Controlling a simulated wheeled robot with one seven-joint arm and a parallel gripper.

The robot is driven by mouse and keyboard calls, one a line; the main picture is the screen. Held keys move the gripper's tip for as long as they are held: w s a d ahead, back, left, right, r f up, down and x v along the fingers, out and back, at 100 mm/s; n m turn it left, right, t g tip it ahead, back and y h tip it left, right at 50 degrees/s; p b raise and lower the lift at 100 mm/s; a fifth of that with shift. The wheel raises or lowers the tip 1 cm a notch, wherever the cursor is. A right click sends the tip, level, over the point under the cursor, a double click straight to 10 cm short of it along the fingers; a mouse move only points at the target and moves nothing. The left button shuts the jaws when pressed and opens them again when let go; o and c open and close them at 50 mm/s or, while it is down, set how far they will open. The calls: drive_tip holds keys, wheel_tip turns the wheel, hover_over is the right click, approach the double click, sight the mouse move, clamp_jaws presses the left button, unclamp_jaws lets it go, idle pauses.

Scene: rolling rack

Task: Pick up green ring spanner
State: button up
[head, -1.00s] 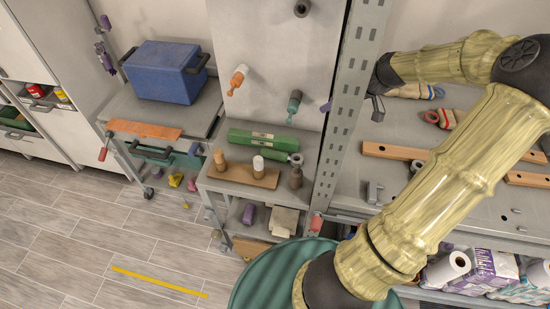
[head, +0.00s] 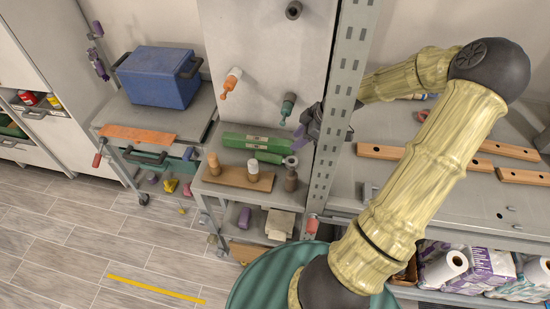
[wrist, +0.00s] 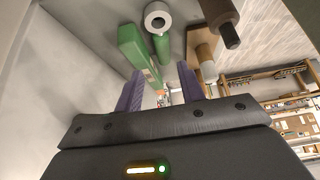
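A green tool with a grey ring end, which looks like the green ring spanner (head: 267,157), lies on the small rack's top shelf in front of a long green box. In the wrist view its green handle (wrist: 162,47) and grey ring show beyond my fingers. My gripper (head: 301,134), dark with purple fingers, is just above and to the right of the ring end, beside the perforated post. In the wrist view my gripper (wrist: 160,88) is open, with a gap between the fingers and nothing held. The post hides part of my wrist in the head view.
The long green box (head: 245,142) lies behind the tool. A brown bottle-like piece (head: 291,180) and a wooden block with pegs (head: 238,178) stand in front. The perforated post (head: 338,110) is close on the right. A teal-tipped peg (head: 287,107) juts from the back panel.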

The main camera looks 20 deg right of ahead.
hover_over(278, 157)
drive_tip(key=s+d, duration=0.1)
drive_tip(key=d, duration=0.2)
drive_tip(key=f, duration=0.2)
drive_tip(key=f+p, duration=0.1)
drive_tip(key=f, duration=0.2)
drive_tip(key=shift+s+a, duration=0.2)
drive_tip(key=shift+p+x, duration=1)
drive_tip(key=shift+x, duration=1.65)
drive_tip(key=shift+s, duration=0.2)
clamp_jaws()
drive_tip(key=shift+d+r, duration=0.1)
